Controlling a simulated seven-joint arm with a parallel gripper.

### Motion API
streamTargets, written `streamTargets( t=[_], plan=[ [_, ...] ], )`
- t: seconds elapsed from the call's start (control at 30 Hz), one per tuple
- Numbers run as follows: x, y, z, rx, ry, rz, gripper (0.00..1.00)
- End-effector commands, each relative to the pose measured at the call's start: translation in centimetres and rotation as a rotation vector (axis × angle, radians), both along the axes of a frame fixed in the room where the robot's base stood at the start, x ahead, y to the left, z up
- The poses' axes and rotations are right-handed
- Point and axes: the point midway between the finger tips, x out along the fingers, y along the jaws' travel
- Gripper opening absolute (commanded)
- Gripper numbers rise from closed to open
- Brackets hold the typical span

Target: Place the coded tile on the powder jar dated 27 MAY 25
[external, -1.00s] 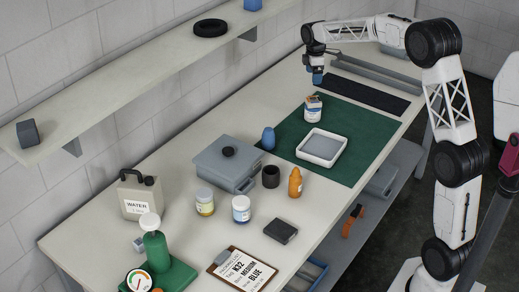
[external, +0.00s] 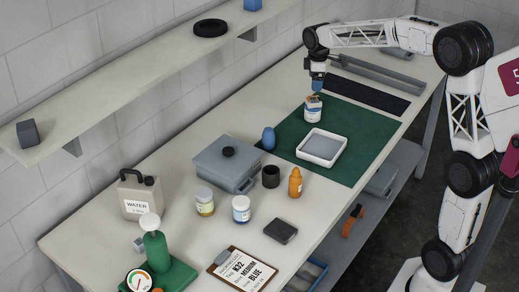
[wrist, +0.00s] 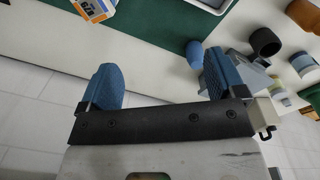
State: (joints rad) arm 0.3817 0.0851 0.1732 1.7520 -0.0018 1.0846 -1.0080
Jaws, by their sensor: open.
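My gripper (external: 317,86) is open, its blue fingers close above a white jar with an orange and blue label (external: 313,108) on the green mat. In the wrist view nothing is between the fingers (wrist: 162,85); the labelled jar (wrist: 95,8) is cut off at the top left, ahead of the left finger. Two more lidded jars stand on the bench, one with a yellowish label (external: 205,202) and one with a blue label (external: 241,209). No date is legible on any jar. I cannot pick out the coded tile with certainty.
A white tray (external: 308,157) lies near the labelled jar. The mat (external: 348,172) has free room in front.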

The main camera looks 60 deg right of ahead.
Motion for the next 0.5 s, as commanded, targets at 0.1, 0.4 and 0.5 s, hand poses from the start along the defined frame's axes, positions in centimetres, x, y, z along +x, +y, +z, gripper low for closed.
streamTargets(
  t=[0.1,0.4,0.5],
  plan=[
    [-2.5,3.2,1.2,-0.003,-0.015,-0.041,0.89],
    [-9.1,10.2,2.8,-0.001,-0.05,-0.157,0.89],
    [-11.5,12.3,3.1,0.002,-0.063,-0.195,0.89]
  ],
)
